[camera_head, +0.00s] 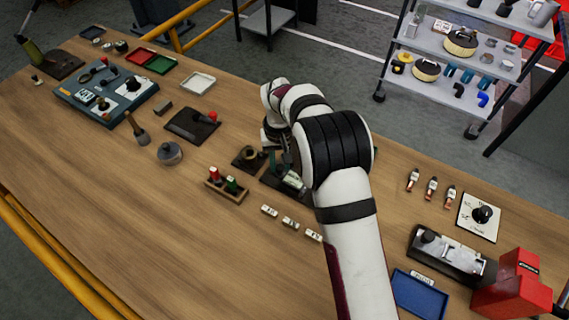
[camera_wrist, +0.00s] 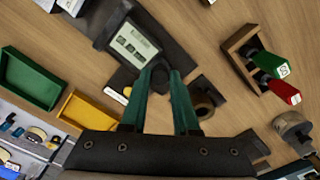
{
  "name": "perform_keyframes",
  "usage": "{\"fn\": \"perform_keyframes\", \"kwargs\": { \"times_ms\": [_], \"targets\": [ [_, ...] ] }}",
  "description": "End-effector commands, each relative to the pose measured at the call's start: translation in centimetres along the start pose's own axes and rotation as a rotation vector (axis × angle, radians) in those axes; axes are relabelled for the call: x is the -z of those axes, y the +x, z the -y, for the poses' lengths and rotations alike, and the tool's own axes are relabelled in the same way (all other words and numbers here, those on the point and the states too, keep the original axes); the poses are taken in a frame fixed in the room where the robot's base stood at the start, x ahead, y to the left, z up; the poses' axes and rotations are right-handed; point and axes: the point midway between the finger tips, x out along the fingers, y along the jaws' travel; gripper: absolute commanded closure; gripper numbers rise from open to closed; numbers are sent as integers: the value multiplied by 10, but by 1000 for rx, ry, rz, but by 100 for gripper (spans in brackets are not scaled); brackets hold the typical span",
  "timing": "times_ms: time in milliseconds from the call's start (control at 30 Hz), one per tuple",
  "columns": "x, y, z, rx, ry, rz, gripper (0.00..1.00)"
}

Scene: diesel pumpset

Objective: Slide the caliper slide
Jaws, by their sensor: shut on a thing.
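The caliper (camera_wrist: 133,42) lies on a dark base, with a pale display block showing dark markings. In the head view its base (camera_head: 272,186) and pale block (camera_head: 293,181) show beside my arm, partly covered by it. My gripper (camera_wrist: 163,74) points down with two teal fingers, shut on the dark caliper slide between the fingertips, just beside the display block. The slide is mostly hidden by the fingers. In the head view my gripper (camera_head: 271,160) is largely behind my wrist.
A wooden holder (camera_wrist: 240,50) with red and green handled pieces stands close by, with a round dark part (camera_wrist: 205,97) near the fingers. Green (camera_wrist: 32,78) and yellow (camera_wrist: 92,110) trays lie on the other side. Open tabletop (camera_head: 120,215) is at the front left.

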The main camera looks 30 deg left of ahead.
Motion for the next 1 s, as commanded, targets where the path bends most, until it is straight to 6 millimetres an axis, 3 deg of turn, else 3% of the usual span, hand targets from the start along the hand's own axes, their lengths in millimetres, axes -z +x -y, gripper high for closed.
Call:
{"fn": "perform_keyframes", "kwargs": {
  "times_ms": [67,100,267,567,667,767,1000],
  "targets": [
    [1,0,0,0,0,-3,100],
    [1,0,0,0,0,-3,69],
    [0,0,0,0,0,-2,41],
    [0,-1,0,0,0,-1,41],
    [1,-11,0,0,0,-3,41],
    [1,-35,0,0,0,-6,41],
    [1,-112,0,1,0,-5,41]
  ]
}}
